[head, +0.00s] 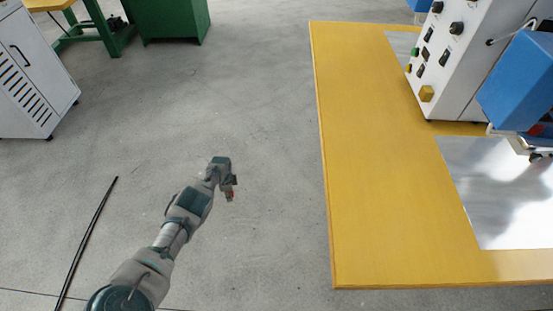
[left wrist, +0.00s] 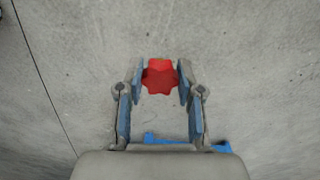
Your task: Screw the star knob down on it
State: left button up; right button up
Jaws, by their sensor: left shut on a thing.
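A red star knob (left wrist: 160,77) sits between the fingers of my left gripper in the left wrist view. The blue finger pads touch it on both sides, and the gripper (left wrist: 160,85) is shut on it. In the head view my left gripper (head: 230,190) is held out over the bare grey floor, left of the yellow bench, with a bit of the red knob (head: 230,196) showing at its tip. My right gripper is in neither view. I cannot tell which part the task calls "it".
A yellow bench top (head: 375,200) stands at the right. It bears a white control box (head: 470,60), a blue machine part (head: 515,85) and a metal plate (head: 490,210). A white cabinet (head: 30,75) and a green cabinet (head: 172,20) stand at the back left. A black rod or cable (head: 85,245) lies on the floor.

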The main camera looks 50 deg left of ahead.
pick_arm(q)
jog(key=a+r+m, duration=0.1)
jog(key=a+r, duration=0.5)
jog(key=r, duration=0.4)
jog(key=shift+a+m, duration=0.25)
jog(key=shift+m, duration=0.15)
jog(key=shift+w+r, duration=0.1)
jog(key=shift+a+r, duration=0.3)
jog(key=shift+a, duration=0.05)
